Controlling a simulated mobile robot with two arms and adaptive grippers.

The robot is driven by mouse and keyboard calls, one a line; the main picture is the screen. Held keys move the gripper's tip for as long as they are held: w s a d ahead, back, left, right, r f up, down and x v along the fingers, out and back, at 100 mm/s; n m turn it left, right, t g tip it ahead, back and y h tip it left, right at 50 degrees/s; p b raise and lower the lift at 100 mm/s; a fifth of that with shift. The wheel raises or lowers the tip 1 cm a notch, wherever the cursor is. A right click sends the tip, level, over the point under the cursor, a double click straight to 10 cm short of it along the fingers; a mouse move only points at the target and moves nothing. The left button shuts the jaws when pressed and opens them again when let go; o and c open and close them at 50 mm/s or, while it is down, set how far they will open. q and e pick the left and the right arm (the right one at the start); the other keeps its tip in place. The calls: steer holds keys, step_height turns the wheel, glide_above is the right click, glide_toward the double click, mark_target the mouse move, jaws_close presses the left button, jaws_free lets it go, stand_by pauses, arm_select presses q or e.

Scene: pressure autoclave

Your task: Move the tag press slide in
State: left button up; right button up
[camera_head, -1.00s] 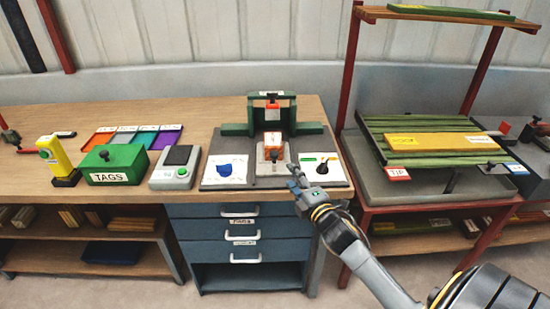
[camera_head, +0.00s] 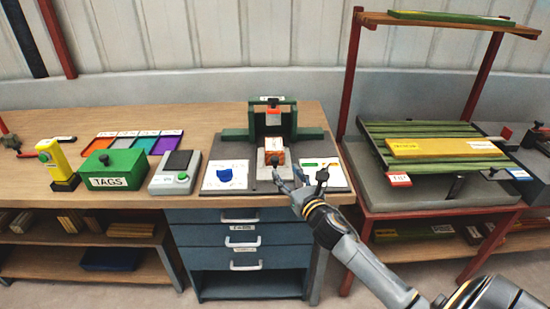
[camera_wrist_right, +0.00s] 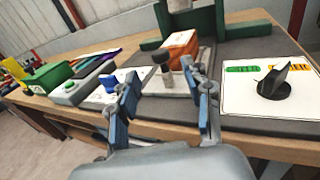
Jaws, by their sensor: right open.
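The tag press has a green frame (camera_head: 310,133) and stands at the back of a dark grey base on the bench. Its light grey slide (camera_head: 264,170) sits at the front with a dark knob (camera_head: 274,159) standing up from it. An orange block (camera_head: 278,145) is behind the knob. In the right wrist view the knob (camera_wrist_right: 163,58) and orange block (camera_wrist_right: 180,42) lie ahead, between the finger lines. My right gripper (camera_head: 287,177) is open and empty at the front edge of the slide, with the knob beyond its fingertips. My left gripper is not in view.
A white card with a blue piece (camera_head: 225,176) lies left of the slide. Another card with a black knobbed piece (camera_head: 322,177) lies right, close to my gripper. A green TAGS box (camera_head: 113,168) and grey device (camera_head: 176,172) stand left. A rack (camera_head: 440,150) stands right.

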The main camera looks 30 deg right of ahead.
mark_target(277, 161)
steer(key=w, duration=0.3)
steer(key=w+d, duration=0.1)
steer(key=w, duration=0.4)
steer(key=shift+w+d+p, duration=0.2)
steer(key=shift+w+p, duration=0.15)
steer(key=shift+c, duration=0.2)
jaws_close()
